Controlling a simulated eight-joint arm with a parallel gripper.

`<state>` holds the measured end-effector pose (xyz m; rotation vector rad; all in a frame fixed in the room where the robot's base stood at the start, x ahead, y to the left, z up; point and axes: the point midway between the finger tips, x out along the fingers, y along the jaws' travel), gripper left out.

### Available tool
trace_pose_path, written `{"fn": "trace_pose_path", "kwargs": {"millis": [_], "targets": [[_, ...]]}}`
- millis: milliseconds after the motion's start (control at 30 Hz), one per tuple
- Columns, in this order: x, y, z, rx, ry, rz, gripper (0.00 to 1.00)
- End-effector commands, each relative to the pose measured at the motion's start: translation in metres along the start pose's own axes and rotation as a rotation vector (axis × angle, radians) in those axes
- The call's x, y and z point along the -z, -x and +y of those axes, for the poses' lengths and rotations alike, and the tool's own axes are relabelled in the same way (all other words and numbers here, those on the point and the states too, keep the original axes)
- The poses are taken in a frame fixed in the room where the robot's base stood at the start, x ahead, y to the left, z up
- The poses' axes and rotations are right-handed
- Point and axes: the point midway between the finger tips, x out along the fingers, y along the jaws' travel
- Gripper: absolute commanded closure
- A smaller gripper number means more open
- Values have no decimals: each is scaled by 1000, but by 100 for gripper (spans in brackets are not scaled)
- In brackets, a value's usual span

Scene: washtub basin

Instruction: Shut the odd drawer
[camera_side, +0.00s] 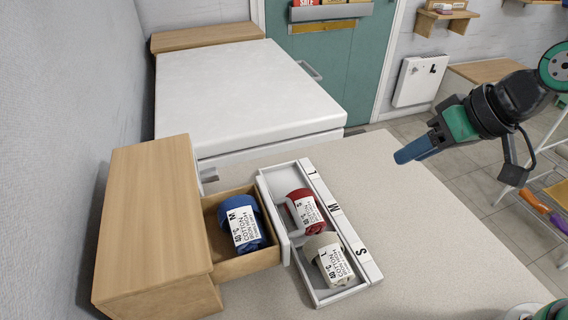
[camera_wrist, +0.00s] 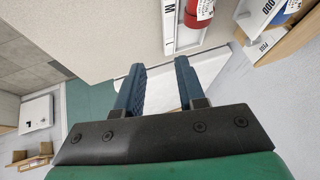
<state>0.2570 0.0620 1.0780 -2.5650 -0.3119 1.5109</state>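A wooden drawer cabinet (camera_side: 150,220) stands at the left of the counter. Its drawer (camera_side: 245,264) is pulled out to the right, with a pale front panel and a blue rolled cloth (camera_side: 240,222) marked M inside. The open drawer also shows at the top right of the wrist view (camera_wrist: 257,22). My gripper (camera_side: 404,154) is in the air over the right side of the counter, well apart from the drawer. In the wrist view its two blue fingers (camera_wrist: 155,75) stand apart with nothing between them. The cabinet's right face is partly hidden by the drawer.
A white tray (camera_side: 311,176) labelled L, M, S lies close against the drawer front, holding a red roll (camera_side: 302,212) and a cream roll (camera_side: 331,258). A white-topped unit (camera_side: 235,90) stands behind. The counter (camera_side: 430,240) right of the tray is clear.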

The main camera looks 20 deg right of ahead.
Motion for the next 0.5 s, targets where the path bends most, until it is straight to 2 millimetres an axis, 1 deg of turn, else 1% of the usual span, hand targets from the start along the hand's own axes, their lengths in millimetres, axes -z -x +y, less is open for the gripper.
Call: {"fn": "trace_pose_path", "kwargs": {"millis": [33,100,133,200,267,367,500], "targets": [[1,1,-21,76,-1,-40,82],[1,3,-41,151,-8,-84,100],[0,3,-47,172,-10,-96,100],[0,1,-53,194,-13,-108,100],[0,-3,-53,194,-14,-108,100],[-2,-13,-55,193,-14,-108,100],[-3,-32,-58,191,-13,-107,100]]}}
